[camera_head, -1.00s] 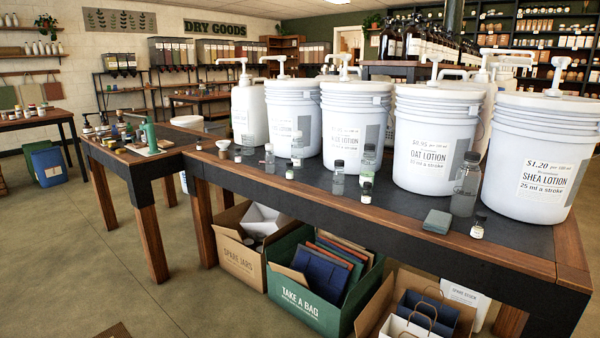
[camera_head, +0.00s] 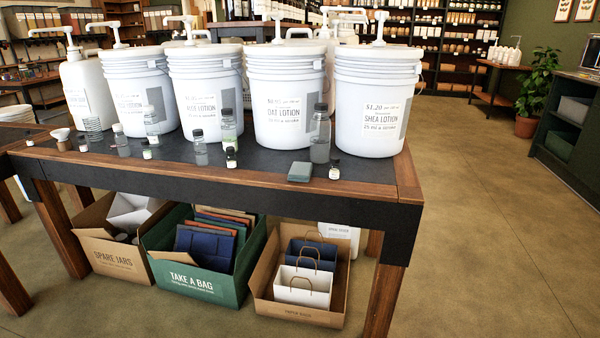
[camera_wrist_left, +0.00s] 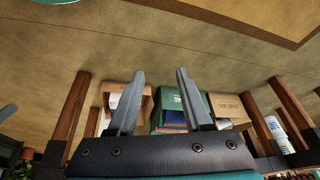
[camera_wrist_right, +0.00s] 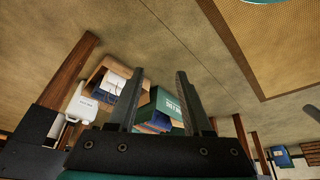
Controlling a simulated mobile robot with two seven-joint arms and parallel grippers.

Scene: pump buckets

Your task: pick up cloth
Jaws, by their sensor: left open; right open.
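A folded grey-green cloth (camera_head: 300,172) lies flat near the front edge of the table (camera_head: 270,187), between a clear bottle and a small vial. My left gripper (camera_wrist_left: 154,72) shows only in its own wrist view, open and empty. My right gripper (camera_wrist_right: 160,75) shows only in its own wrist view, also open and empty. Neither gripper is in the head view, and the cloth does not show in either wrist view, so both are apart from it.
A clear bottle (camera_head: 320,138) stands just behind the cloth and a small vial (camera_head: 334,170) right of it. White pump buckets, including shea lotion (camera_head: 372,105), line the table behind. Boxes, including a green one (camera_head: 190,278), stand below. The floor (camera_head: 480,230) at right is clear.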

